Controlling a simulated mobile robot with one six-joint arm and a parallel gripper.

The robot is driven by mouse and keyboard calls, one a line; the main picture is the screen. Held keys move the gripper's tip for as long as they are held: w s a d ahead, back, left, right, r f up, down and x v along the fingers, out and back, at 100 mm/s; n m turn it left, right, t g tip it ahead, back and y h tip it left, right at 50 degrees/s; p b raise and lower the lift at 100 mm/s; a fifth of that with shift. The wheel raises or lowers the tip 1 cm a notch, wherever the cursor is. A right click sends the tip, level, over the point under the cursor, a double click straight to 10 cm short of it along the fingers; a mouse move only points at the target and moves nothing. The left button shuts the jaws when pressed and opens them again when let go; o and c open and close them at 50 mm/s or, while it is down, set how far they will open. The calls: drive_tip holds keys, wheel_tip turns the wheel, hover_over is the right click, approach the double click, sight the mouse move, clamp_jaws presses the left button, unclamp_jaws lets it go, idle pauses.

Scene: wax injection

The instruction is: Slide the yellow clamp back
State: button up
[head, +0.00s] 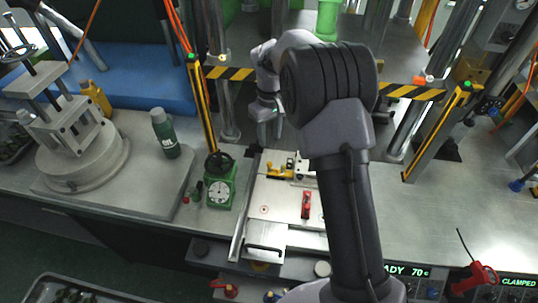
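The yellow clamp (281,170) sits on the pale fixture plate (268,208) on the steel bench, near the plate's far end. My arm comes up from the bottom and bends over the bench. My gripper (265,135) hangs pointing down, beyond and slightly left of the yellow clamp, and appears apart from it. Its fingertips are small and dim, so I cannot tell whether they are open or shut. My arm hides the right side of the plate.
A red clamp (306,205) is on the same plate, nearer. A green gauge box (220,182) stands just left of the plate. A striped yellow-black bar (230,73) crosses behind, between upright posts. A green bottle (165,133) stands left. The bench right of my arm is mostly clear.

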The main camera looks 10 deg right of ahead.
sight(270, 163)
wheel_tip(270, 163, down, 12)
drive_tip(key=shift+w+f+b, duration=0.15)
drive_tip(key=shift+f+b, duration=0.1)
drive_tip(key=shift+b, duration=0.9)
clamp_jaws()
idle(0.3)
